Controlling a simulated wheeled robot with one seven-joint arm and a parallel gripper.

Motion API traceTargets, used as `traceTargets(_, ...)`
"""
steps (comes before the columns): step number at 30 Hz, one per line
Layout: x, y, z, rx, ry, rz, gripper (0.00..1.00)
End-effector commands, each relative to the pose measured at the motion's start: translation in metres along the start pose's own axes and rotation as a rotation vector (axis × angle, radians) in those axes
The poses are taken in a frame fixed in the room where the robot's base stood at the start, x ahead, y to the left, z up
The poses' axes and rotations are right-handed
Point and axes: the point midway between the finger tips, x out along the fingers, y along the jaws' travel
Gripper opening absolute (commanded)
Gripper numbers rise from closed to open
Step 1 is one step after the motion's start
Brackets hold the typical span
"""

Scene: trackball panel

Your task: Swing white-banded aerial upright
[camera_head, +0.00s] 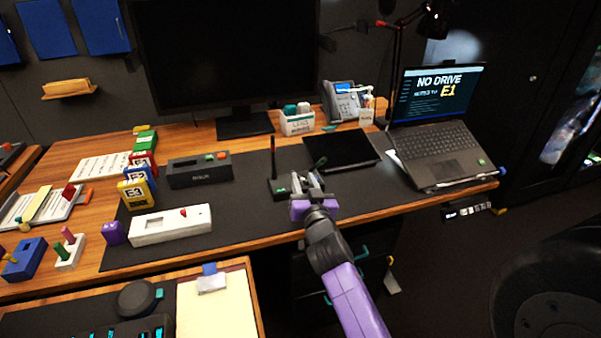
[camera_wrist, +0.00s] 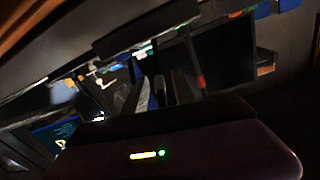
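A small black device with green lights (camera_head: 279,188) sits on the dark desk mat. A thin dark aerial (camera_head: 273,158) stands roughly upright at its left side. A second short stick with a green tip (camera_head: 320,163) leans to the right behind my gripper. I cannot make out a white band on either one. My gripper (camera_head: 308,181) is close beside the device, on its right, and covers part of that area. In the wrist view the two dark fingers (camera_wrist: 163,88) stand apart, with dark shapes between them. I see nothing clearly held.
A black tablet (camera_head: 342,149) and an open laptop (camera_head: 438,150) lie to the right. A grey box (camera_head: 200,170) and a white panel (camera_head: 171,222) are at the left. A monitor (camera_head: 232,60) stands behind. The mat between the grey box and the device is clear.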

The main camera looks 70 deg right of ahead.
Motion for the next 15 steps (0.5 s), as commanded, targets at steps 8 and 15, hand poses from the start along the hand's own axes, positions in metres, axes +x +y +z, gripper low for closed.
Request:
traceTargets(8,0.029,0.000,0.000,-0.001,0.000,0.000,0.33)
traceTargets(15,0.032,0.000,0.000,-0.001,0.000,-0.001,0.33)
